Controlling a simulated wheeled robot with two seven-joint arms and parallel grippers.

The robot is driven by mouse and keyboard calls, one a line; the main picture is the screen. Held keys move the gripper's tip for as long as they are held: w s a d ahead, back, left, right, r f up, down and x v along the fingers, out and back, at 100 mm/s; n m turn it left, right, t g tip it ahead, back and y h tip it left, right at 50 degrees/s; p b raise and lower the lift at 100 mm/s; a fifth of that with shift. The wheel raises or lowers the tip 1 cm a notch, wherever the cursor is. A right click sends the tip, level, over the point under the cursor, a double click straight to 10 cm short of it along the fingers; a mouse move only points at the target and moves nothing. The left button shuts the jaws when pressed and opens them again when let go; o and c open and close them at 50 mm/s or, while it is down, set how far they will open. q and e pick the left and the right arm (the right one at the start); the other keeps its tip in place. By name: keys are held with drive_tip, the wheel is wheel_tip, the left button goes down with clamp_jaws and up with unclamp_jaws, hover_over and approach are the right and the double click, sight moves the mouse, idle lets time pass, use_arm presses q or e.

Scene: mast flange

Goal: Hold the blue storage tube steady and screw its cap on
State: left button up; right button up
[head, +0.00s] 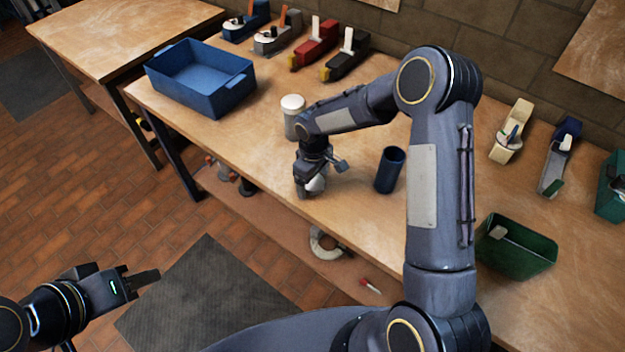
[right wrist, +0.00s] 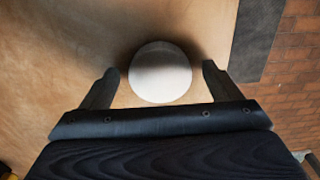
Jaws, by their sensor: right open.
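The blue storage tube (head: 389,170) stands upright on the workbench, its top open and dark, with no gripper on it. A round white cap (head: 316,184) lies near the bench's front edge, left of the tube, partly hidden by my right gripper. In the right wrist view the white cap (right wrist: 160,72) sits between the two fingers, with a gap on each side. My right gripper (head: 309,188) is open around or just above it; I cannot tell its exact height. My left gripper (head: 150,277) is empty over the floor at lower left, away from the bench; its finger gap is unclear.
A jar with a cream lid (head: 292,104) stands just behind my right gripper. A blue bin (head: 215,93) is at the bench's left, a green bin (head: 515,262) at its right. The bench around the tube is clear.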

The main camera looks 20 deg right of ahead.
sight(313, 181)
idle(0.3)
drive_tip(key=c, duration=1)
drive_tip(key=shift+r, duration=0.45)
wheel_tip(313, 181, up, 2)
drive_tip(key=shift+a+r+b, duration=0.1)
drive_tip(key=shift+r+b, duration=0.1)
drive_tip(key=shift+b, duration=0.1)
drive_tip(key=s+a+r+b, duration=0.1)
drive_tip(key=s+a+r, duration=0.1)
drive_tip(key=a+r, duration=0.1)
drive_tip(key=s+a+r+b, duration=0.1)
drive_tip(key=s+a+r, duration=0.2)
drive_tip(key=a, duration=0.1)
drive_tip(key=s+a+r+b, duration=0.1)
drive_tip(key=s+a+r, duration=0.1)
drive_tip(key=a+r, duration=0.1)
drive_tip(key=shift+s+a+r, duration=0.3)
drive_tip(key=shift+s+a, duration=0.1)
drive_tip(key=shift+a, duration=0.35)
